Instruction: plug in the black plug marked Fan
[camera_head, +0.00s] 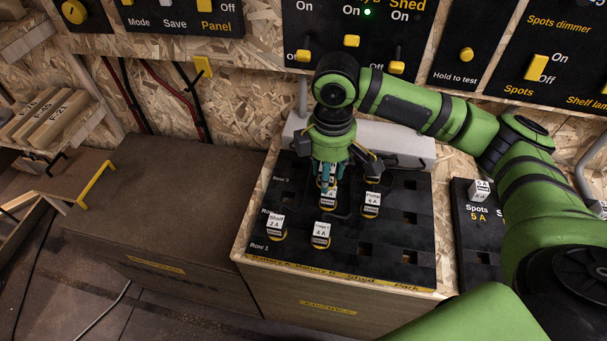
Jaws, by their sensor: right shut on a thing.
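My right gripper (328,180) points down over the black socket board (405,215) and is shut on a plug, mostly hidden between its fingers. I cannot read that plug's label, nor tell whether the plug is seated or just above the board. Other plugs with white labels stand in the board: one marked 2 A (276,226) at the front left, one marked 4 A (321,235) at the front middle, and another marked 4 A (371,204) to the right of the gripper. No label clearly reading Fan shows. My left gripper is not in view.
A grey trunking box (395,145) runs behind the board. A second black panel (470,225) with a Spots 5 A plug (480,189) stands to the right. Switch panels (465,50) hang above. The brown box top (170,200) at left is clear.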

